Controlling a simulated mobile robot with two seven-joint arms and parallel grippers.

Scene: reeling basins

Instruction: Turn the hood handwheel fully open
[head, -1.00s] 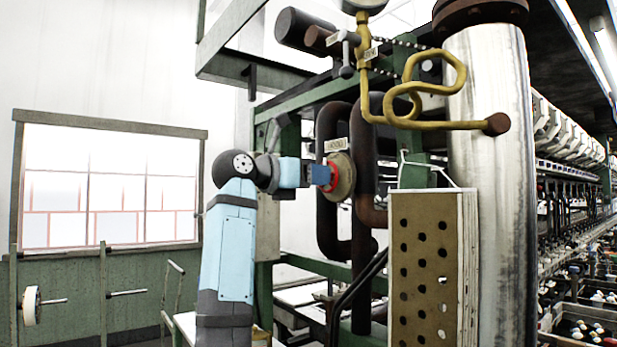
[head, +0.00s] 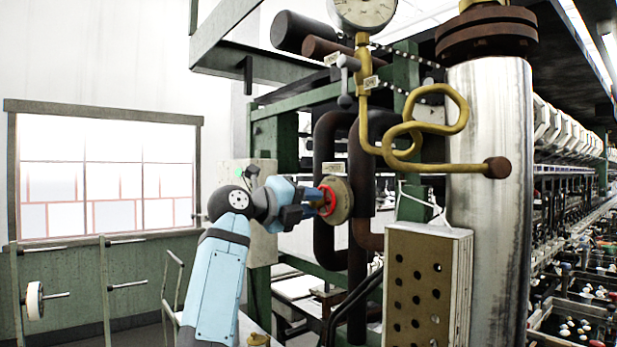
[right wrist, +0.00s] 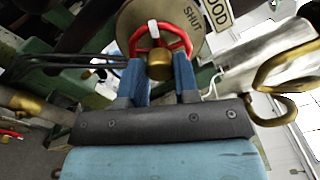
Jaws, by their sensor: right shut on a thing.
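The hood handwheel (head: 327,200) is a small red wheel in front of a round tan plate (head: 343,201) on the dark pipework. In the right wrist view the red handwheel (right wrist: 176,37) has a brass hub and a white mark on its rim. The plate behind it reads "SHUT", and a sign (right wrist: 217,12) beside it reads "HOOD". My right gripper (head: 316,200) is at the wheel, and in the right wrist view its two blue fingers (right wrist: 161,72) are shut on it, one on either side of the hub. My left gripper is not in view.
A yellow coiled pipe (head: 430,115) with a gauge (head: 363,10) is above and right of the wheel. A perforated box (head: 418,290) and a thick silver pipe (head: 488,150) stand to the right. A window (head: 105,180) is at the left.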

